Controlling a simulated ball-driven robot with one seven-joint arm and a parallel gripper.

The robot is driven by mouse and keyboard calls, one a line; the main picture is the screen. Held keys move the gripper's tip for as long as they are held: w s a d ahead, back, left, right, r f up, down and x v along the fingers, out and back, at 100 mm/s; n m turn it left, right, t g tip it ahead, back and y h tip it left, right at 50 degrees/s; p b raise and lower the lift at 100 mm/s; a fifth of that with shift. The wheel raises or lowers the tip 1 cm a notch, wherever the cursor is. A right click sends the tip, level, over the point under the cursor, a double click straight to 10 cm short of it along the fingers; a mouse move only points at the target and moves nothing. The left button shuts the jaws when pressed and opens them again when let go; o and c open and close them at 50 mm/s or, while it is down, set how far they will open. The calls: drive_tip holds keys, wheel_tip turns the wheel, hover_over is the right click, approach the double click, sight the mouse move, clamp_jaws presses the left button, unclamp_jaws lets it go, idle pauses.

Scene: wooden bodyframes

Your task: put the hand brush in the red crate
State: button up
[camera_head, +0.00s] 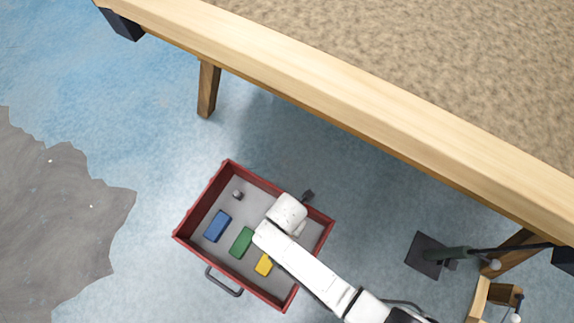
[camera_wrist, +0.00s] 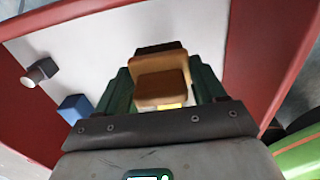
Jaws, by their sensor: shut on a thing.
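The red crate (camera_head: 203,197) stands on the blue floor, with a grey inside and a dark handle on its near side. My white arm reaches over its right part, hiding my gripper in the head view. In the wrist view my gripper (camera_wrist: 164,76) is shut on a brown wooden piece with a dark far edge, apparently the hand brush (camera_wrist: 160,88). It is over the crate's light floor, with the red wall (camera_wrist: 268,55) to the right. I cannot tell whether the brush touches the crate floor.
In the crate lie a blue block (camera_head: 218,226), a green block (camera_head: 242,241), a yellow block (camera_head: 264,264) and a small grey cylinder (camera_head: 238,195). A large wooden-edged table (camera_head: 330,95) stands beyond the crate. A dark-based stand (camera_head: 427,255) is to the right.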

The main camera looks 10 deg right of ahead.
drive_tip(key=shift+f+b, duration=0.95)
drive_tip(key=shift+f, duration=0.8)
drive_tip(key=shift+f, duration=0.2)
drive_tip(key=o, duration=1)
wheel_tip(320, 180, up, 12)
drive_tip(key=p, duration=0.6)
drive_tip(key=shift+r, duration=0.2)
